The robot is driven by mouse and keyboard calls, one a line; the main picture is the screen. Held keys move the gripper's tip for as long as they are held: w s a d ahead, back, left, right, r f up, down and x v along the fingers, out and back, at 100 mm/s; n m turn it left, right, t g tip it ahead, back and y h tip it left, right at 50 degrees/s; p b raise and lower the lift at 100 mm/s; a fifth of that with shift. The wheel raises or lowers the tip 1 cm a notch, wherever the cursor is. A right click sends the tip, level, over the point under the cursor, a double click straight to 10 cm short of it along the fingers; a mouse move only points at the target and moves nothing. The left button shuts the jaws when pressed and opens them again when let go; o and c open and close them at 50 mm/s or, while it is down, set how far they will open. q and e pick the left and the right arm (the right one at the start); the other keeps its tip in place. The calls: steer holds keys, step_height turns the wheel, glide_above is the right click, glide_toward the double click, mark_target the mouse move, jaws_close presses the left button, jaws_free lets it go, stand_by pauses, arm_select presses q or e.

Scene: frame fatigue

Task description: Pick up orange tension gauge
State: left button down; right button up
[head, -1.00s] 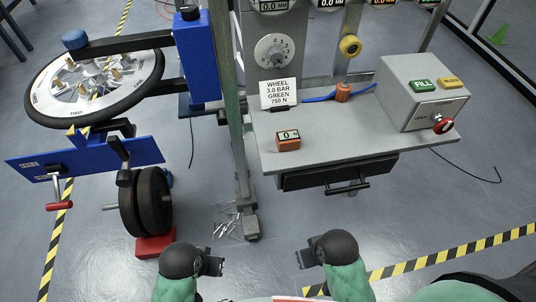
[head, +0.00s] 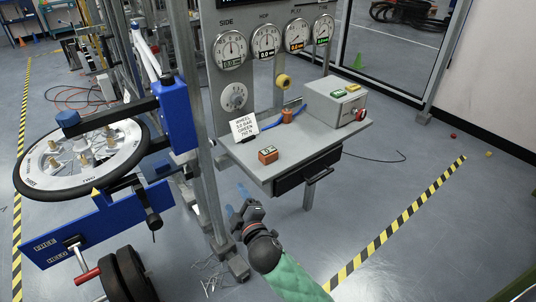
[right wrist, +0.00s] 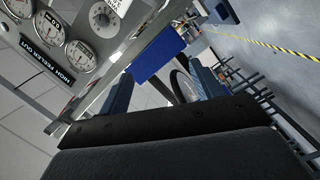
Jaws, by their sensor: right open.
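The orange tension gauge (head: 268,155), a small box with a display on its face, rests on the grey shelf (head: 245,162) near its front left edge. My right gripper (head: 236,202) is below and left of the gauge in the head view, short of the shelf's front edge. It is open and empty, its blue fingers apart. In the right wrist view its fingers (right wrist: 163,90) stand apart with nothing between them, and the gauge does not show there. My left gripper is not in view.
A grey post (head: 206,150) stands left of the shelf. A white sign (head: 244,127), an orange fitting on a blue hose (head: 287,116) and a grey button box (head: 335,102) are on the shelf. A spoked wheel (head: 80,155) on a blue stand is at left.

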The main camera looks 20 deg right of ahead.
steer(key=w+a+r+n+g+y+p, duration=0.15)
steer(key=a+r+n+g+y, duration=0.25)
steer(key=a+r+n+y, duration=0.65)
steer(key=w+a+r+n+g+y, duration=0.25)
steer(key=n+y, duration=0.35)
steer(key=n, duration=0.9)
steer(key=n+g+h+p, duration=0.3)
steer(key=n+g+h, duration=0.8)
steer(key=n+h, duration=0.8)
glide_above(268, 150)
steer(key=a, duration=0.1)
steer(key=shift+m, duration=0.25)
steer(key=f, duration=0.4)
steer(key=shift+s+f, duration=0.25)
steer(key=shift+w+d+f+h+p, duration=0.1)
steer(key=shift+d+f+h+p, duration=0.15)
steer(key=shift+d+f+p, duration=0.45)
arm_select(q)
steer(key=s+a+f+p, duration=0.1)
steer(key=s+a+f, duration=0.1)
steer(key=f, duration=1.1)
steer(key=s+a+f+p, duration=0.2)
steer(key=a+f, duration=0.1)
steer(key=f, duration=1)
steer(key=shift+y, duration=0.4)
arm_select(e)
steer(key=shift+w+a+f, duration=0.1)
steer(key=shift+a+f, duration=0.05)
steer(key=shift+f, duration=2.8)
